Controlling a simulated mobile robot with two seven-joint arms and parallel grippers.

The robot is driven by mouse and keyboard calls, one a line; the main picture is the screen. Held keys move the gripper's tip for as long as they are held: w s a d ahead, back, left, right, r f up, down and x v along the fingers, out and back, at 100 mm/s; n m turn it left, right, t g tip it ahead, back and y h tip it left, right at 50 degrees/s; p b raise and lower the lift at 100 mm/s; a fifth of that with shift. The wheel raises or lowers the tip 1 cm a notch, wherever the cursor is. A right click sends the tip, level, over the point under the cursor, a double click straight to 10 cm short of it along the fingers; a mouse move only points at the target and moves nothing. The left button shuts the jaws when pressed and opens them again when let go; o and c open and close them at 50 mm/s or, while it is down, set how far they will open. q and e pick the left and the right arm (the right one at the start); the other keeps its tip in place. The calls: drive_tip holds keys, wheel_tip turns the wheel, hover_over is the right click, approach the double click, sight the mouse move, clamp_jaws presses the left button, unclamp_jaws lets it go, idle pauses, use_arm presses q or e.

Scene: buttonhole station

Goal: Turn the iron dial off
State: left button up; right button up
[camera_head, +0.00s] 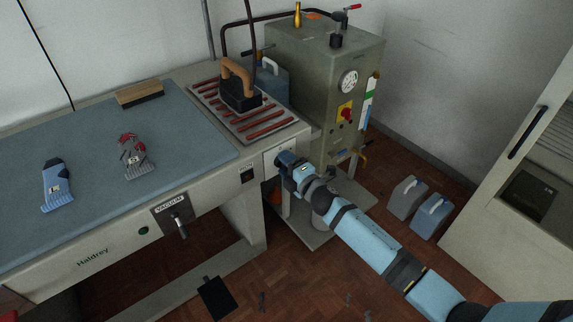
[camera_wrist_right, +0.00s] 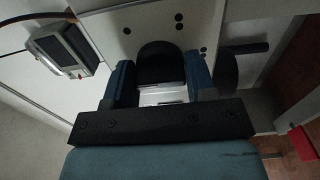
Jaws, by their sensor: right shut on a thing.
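The iron dial (camera_wrist_right: 160,62) is a black round knob on a pale panel (camera_wrist_right: 105,28), seen in the right wrist view. Dark dots mark the panel around it. My right gripper (camera_wrist_right: 160,80) has its two blue fingers on either side of the dial, shut on it. In the head view my right gripper (camera_head: 281,162) reaches the pale panel at the table's right front corner and hides the dial there. The iron (camera_head: 240,92), with a brown handle, stands on a rest with red strips (camera_head: 268,128). My left gripper is not in view.
A grey boiler cabinet (camera_head: 315,75) with a gauge and a red knob stands right of the table. A blue-topped pressing table (camera_head: 90,180) holds two small cloth pieces and a brush. Two canisters (camera_head: 430,217) stand on the floor. A black switch box (camera_wrist_right: 62,50) sits beside the panel.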

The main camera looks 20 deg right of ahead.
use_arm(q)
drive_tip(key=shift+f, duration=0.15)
use_arm(e)
drive_tip(key=o, duration=0.9)
use_arm(q)
drive_tip(key=shift+p, duration=0.35)
use_arm(e)
drive_tip(key=v, duration=1.3)
drive_tip(key=shift+s, duration=0.4)
drive_tip(key=shift+d, duration=0.1)
